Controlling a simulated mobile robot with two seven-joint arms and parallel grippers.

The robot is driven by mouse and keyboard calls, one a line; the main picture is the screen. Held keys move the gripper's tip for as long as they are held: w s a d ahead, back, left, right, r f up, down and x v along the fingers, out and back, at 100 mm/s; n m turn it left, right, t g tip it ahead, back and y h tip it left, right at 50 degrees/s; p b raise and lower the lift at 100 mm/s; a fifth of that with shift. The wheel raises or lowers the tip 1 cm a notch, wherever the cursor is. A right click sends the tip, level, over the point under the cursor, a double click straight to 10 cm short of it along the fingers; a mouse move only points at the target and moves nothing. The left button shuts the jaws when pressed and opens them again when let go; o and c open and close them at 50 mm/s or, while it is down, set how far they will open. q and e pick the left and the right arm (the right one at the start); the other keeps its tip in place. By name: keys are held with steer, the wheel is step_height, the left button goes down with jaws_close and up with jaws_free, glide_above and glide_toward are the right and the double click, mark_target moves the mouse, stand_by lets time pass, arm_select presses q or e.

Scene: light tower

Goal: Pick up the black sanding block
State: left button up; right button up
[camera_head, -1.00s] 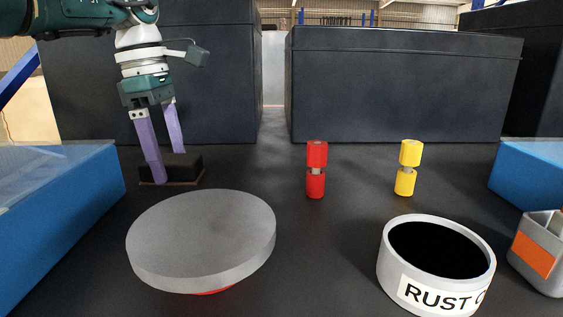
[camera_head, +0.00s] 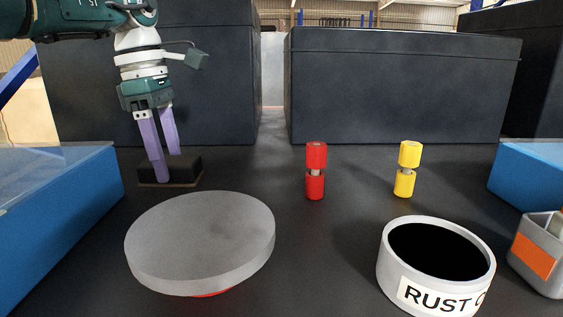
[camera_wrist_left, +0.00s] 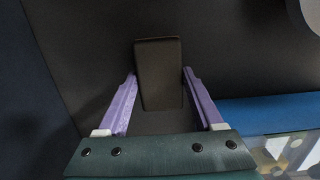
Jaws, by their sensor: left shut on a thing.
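The black sanding block (camera_head: 186,169) is a dark block with a thin brownish base, standing on the dark floor surface at the left in the head view. My left gripper (camera_head: 168,166) points down over it, its two purple fingers shut on the block's sides. In the left wrist view the block (camera_wrist_left: 160,85) lies between the purple fingertips (camera_wrist_left: 160,73). No clear gap shows under the block, so I cannot tell whether it is lifted. My right gripper is not in view.
A large grey disc (camera_head: 200,235) stands in front of the block. A blue box (camera_head: 60,215) is at the left. Red (camera_head: 316,170) and yellow (camera_head: 408,168) spools, a labelled round container (camera_head: 392,270) and a grey-orange holder (camera_head: 533,258) stand right. Dark large boxes (camera_head: 400,85) close the back.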

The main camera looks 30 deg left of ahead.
mark_target(168, 160)
arm_select(q)
steer(key=shift+c, duration=0.4)
step_height(168, 160, up, 10)
steer(key=p, duration=0.1)
steer(key=shift+p, duration=0.3)
